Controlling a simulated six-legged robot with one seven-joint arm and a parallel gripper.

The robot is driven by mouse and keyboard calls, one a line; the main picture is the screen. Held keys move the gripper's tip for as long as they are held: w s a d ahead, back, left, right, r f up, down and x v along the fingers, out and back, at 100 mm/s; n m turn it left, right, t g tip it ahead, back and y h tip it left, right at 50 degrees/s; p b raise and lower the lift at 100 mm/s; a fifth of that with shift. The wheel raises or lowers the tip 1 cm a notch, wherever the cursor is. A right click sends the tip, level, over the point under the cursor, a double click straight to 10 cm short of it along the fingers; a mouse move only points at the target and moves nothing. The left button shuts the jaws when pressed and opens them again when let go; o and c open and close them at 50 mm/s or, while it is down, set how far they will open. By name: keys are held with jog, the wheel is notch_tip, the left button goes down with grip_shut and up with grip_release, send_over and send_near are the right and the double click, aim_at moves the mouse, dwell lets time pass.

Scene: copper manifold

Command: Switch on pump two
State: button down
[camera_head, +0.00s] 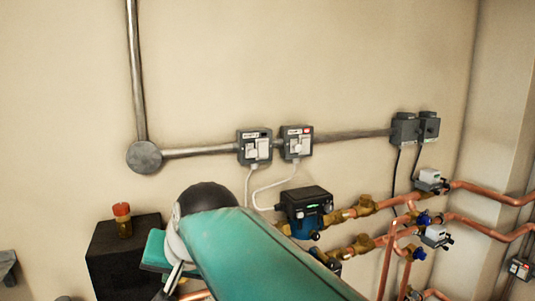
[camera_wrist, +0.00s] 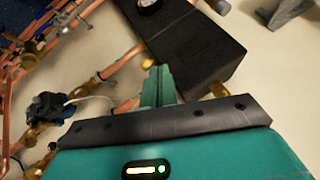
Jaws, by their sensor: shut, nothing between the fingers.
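Two grey switch boxes, the left box (camera_head: 254,147) and the right box (camera_head: 296,143), are mounted side by side on the wall. Each has a white switch and a small label; the right label has red on it. The labels are too small to read, so I cannot tell which is pump two's. A black and blue pump (camera_head: 306,209) with a green light sits below on the copper pipes. A second dark unit below it is mostly hidden by my arm. My gripper (camera_wrist: 159,72) is shut and empty in the wrist view, apart from the switches, which that view does not show.
A black box (camera_head: 122,262) with a red-capped gauge or valve (camera_head: 122,219) stands at the lower left. Copper pipes (camera_head: 480,188) with brass fittings run to the right. Two more grey boxes (camera_head: 414,128) are on the wall at right. The wall around the switches is clear.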

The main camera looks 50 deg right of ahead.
jog(key=s+d+r+m+t+h, duration=0.1)
jog(key=s+d+r+m+h, duration=0.1)
jog(key=s+d+r+m, duration=0.2)
jog(key=s+d+r+m+t+h, duration=0.1)
jog(key=s+d+r+m, duration=0.3)
jog(key=d+r+m, duration=0.7)
jog(key=d+r+h, duration=0.1)
jog(key=d+r, duration=0.4)
jog(key=d, duration=0.4)
jog(key=shift+s+d+r+h, duration=0.2)
jog(key=shift+s+r+h, duration=0.1)
jog(key=shift+h, duration=0.1)
send_near(264, 157)
notch_tip(264, 157, down, 3)
jog(key=shift+w+d+f, duration=0.15)
jog(key=shift+w+d, duration=0.3)
jog(key=shift+w, duration=0.3)
jog(key=shift+w+d+f, duration=0.15)
jog(key=shift+w+d, duration=0.25)
jog(key=shift+w, duration=0.35)
jog(key=shift+w+d+f, duration=0.15)
jog(key=shift+w+d, duration=0.3)
jog(key=shift+w, duration=0.3)
jog(key=shift+w+f, duration=0.1)
jog(key=shift+w, duration=0.05)
jog(key=shift+d, duration=0.1)
